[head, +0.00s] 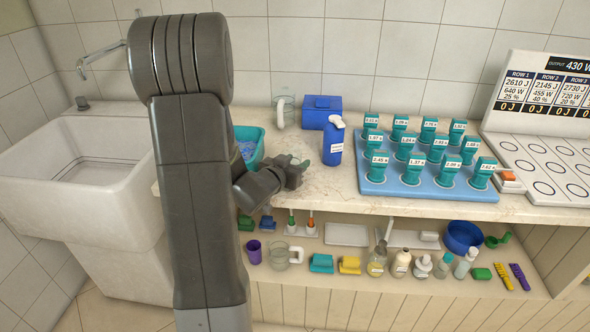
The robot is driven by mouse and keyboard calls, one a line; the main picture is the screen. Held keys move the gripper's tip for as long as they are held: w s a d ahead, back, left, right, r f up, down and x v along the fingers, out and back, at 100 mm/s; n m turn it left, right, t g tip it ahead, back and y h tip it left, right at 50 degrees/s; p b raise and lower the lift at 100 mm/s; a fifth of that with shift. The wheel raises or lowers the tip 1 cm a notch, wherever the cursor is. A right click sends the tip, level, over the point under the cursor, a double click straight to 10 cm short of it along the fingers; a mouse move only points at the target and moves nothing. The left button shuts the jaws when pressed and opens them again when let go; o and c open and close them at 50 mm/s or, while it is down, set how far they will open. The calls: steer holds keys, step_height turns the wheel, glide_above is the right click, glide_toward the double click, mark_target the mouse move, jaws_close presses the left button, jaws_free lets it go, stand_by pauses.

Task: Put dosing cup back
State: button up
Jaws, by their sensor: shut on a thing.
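My gripper (294,173) is above the front part of the counter, left of the blue spray bottle (332,146). It is shut on a small greenish thing (301,163), mostly hidden by the fingers; it may be the dosing cup, but its shape cannot be told. A purple cup (254,251) stands on the lower shelf at the left. A green scoop-like piece (498,240) is at the right of that shelf, beside a dark blue bowl (463,237).
Bottles (377,262) crowd the shelf. A white sink (90,170) is left.

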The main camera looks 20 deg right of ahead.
steer(key=shift+f, duration=0.7)
steer(key=shift+f, duration=0.15)
steer(key=o, duration=1)
steer(key=shift+s+a+r, duration=0.1)
steer(key=shift+a+r, duration=0.15)
steer(key=v, duration=1.1)
steer(key=shift+s+a, duration=0.15)
steer(key=shift+s, duration=0.1)
